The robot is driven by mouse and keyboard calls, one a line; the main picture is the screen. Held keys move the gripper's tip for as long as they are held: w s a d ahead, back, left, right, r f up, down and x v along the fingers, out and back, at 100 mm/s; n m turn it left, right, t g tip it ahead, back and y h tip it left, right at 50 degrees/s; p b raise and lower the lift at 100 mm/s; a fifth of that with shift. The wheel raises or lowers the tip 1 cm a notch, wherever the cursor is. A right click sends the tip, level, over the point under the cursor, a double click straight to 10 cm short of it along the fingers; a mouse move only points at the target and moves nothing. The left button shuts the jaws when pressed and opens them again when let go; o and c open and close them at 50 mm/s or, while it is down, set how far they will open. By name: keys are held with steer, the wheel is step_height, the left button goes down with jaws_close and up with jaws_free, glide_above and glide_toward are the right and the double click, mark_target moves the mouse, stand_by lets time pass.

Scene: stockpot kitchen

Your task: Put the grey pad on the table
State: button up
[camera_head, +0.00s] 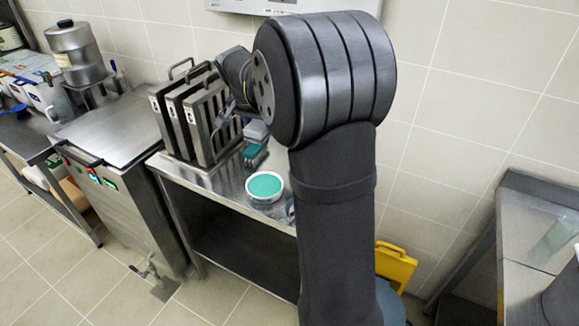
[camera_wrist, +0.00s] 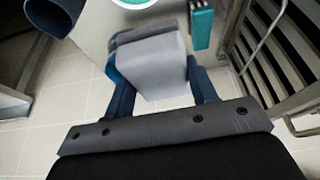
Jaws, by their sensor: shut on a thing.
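The grey pad (camera_wrist: 150,66) is between the two blue fingers of my gripper (camera_wrist: 155,75) in the wrist view, and the gripper is shut on it. A darker layer shows along the pad's far edge. In the head view a small grey block that looks like the pad (camera_head: 256,130) shows beside my arm, above the teal blocks. My gripper's fingers are mostly hidden there. The steel table (camera_head: 225,184) lies below; its surface also shows in the wrist view (camera_wrist: 92,22). I cannot tell whether the pad touches it.
A white bowl with teal contents (camera_head: 265,186) stands near the table's front edge. Teal blocks (camera_head: 254,155) lie behind it, one also in the wrist view (camera_wrist: 202,27). An upright metal rack (camera_head: 195,118) stands on the left. A yellow object (camera_head: 395,268) is at lower right.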

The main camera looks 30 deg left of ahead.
step_height(320, 180, down, 8)
glide_above(232, 177)
steer(key=s, duration=0.2)
step_height(232, 177, down, 7)
steer(key=shift+d+r, duration=0.1)
steer(key=shift+f, duration=2)
steer(key=shift+f, duration=0.1)
steer(key=o, duration=0.9)
steer(key=shift+f, duration=0.1)
steer(key=shift+o, duration=0.2)
